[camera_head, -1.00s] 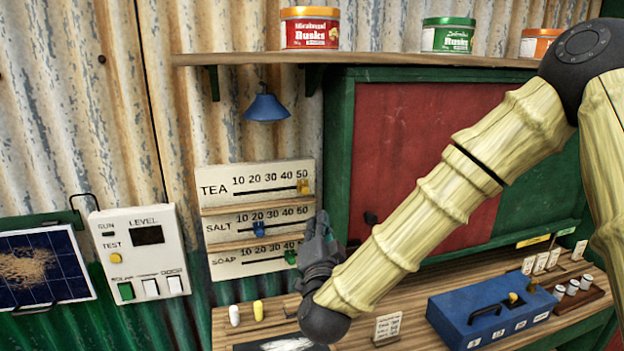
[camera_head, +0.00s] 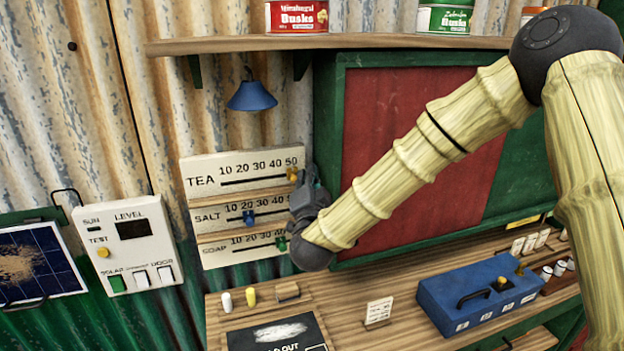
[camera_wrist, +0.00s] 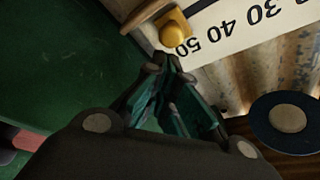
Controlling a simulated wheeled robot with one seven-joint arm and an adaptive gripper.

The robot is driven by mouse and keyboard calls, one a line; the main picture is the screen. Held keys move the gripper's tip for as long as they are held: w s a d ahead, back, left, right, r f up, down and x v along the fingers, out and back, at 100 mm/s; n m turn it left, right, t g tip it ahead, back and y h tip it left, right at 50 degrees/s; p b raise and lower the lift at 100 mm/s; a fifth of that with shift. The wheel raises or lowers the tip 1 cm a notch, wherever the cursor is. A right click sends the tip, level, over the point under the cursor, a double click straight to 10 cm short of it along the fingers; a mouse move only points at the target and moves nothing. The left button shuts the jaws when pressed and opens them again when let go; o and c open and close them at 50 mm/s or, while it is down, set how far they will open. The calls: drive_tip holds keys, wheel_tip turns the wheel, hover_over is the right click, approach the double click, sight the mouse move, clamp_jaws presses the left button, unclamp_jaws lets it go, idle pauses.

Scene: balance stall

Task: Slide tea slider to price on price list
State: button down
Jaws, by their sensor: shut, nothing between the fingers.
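The yellow tea slider (camera_head: 293,174) sits at the 50 end of the TEA scale (camera_head: 235,170), on the wall board's top row. It also shows in the wrist view (camera_wrist: 174,30), beside the "50". My gripper (camera_head: 309,178) is shut and empty, just right of the slider. In the wrist view its fingertips (camera_wrist: 163,66) are close together a short way from the yellow knob, with a small gap showing. A small white price list card (camera_head: 379,311) stands on the counter; its figures are too small to read surely.
The blue salt slider (camera_head: 249,217) and green soap slider (camera_head: 281,243) are on the rows below. A blue lamp (camera_head: 252,96) hangs above the board. A blue cash box (camera_head: 455,312) stands on the counter. A switch panel (camera_head: 128,244) is at the left.

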sight(275, 165)
drive_tip(key=shift+w+a, duration=0.15)
drive_tip(key=shift+w, duration=0.4)
drive_tip(key=shift+s+a+f+b, duration=0.15)
drive_tip(key=shift+a+b, duration=0.15)
drive_tip(key=shift+a, duration=0.15)
drive_tip(key=a+b, duration=0.1)
drive_tip(key=a, duration=0.1)
drive_tip(key=s+a+b, duration=0.1)
drive_tip(key=a, duration=0.1)
drive_tip(key=s+a+b, duration=0.1)
drive_tip(key=a, duration=0.1)
drive_tip(key=shift+s+a, duration=0.1)
drive_tip(key=shift+a, duration=0.25)
drive_tip(key=shift+s+a, duration=0.1)
drive_tip(key=shift+a, duration=0.05)
drive_tip(key=shift+r, duration=0.2)
